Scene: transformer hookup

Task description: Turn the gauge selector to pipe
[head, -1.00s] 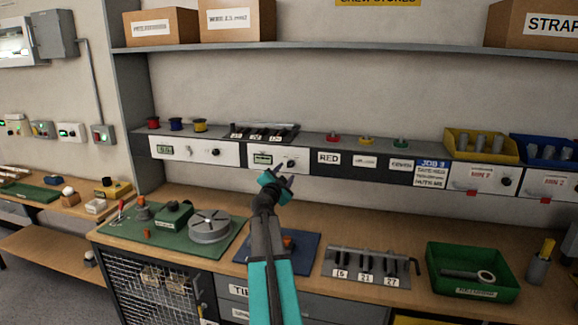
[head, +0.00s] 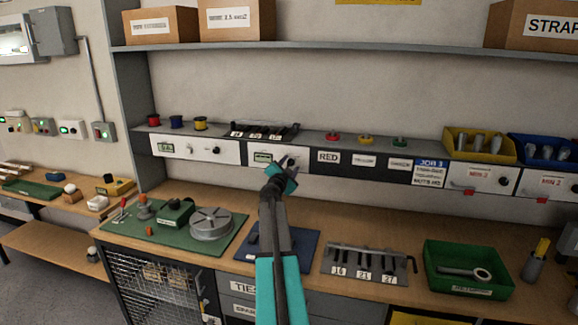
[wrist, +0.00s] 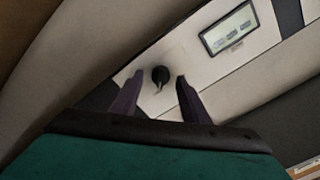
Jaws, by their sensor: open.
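The gauge panel (head: 260,157) is a white plate on the shelf-edge strip, with a small greenish display (head: 262,156) at its left. The display also shows in the wrist view (wrist: 230,27). The selector knob (wrist: 160,75) is a small dark round knob on the white panel, seen between my fingers in the wrist view. In the head view my gripper (head: 287,162) covers the knob's place. My gripper is open, with one fingertip on each side of the knob in the wrist view (wrist: 157,85). I cannot tell whether the fingers touch it. The setting labels are too small to read.
A similar white panel (head: 196,150) with a display, switch and knob is to the left. A RED label (head: 329,157) is close on the right. A rack of dark tools (head: 262,131) sits above. A blue mat (head: 300,250) lies on the bench below.

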